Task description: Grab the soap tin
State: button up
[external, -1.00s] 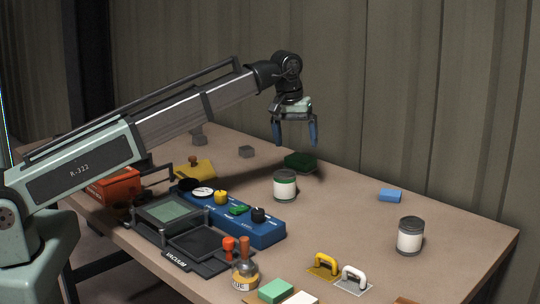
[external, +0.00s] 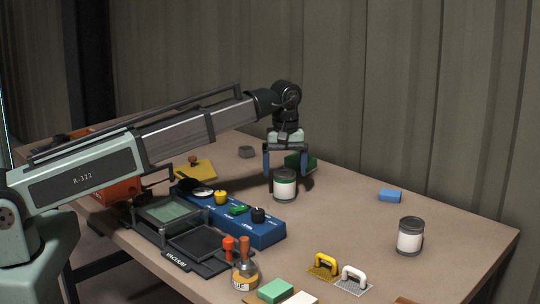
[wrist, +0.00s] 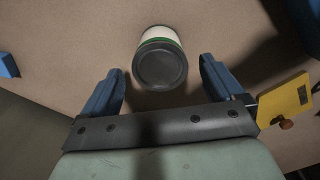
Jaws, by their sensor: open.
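A tin with a white label, green band and dark lid (external: 285,187) stands upright on the table; I cannot read its label. In the wrist view this tin (wrist: 160,69) shows its lid between my blue fingertips, with space on both sides. My gripper (external: 287,174) points down, open and empty, its fingertips at about lid height; I cannot tell whether they are beside or just behind the tin. A second tin with a plain white label and grey lid (external: 410,236) stands upright at the right. I cannot tell from the labels which is the soap tin.
A dark green block (external: 303,161) lies just behind the first tin, partly hidden by my gripper. A blue control box (external: 262,231) with knobs is in front. A yellow pad (external: 196,170) lies to the left, a blue block (external: 390,196) to the right. Table between the tins is clear.

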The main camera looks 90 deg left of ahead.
aim_at(284, 185)
jog(key=shift+d+f, duration=0.2)
jog(key=shift+f, duration=2.8)
jog(key=shift+c, duration=0.2)
jog(key=c, duration=1.3)
jog(key=shift+r, duration=0.15)
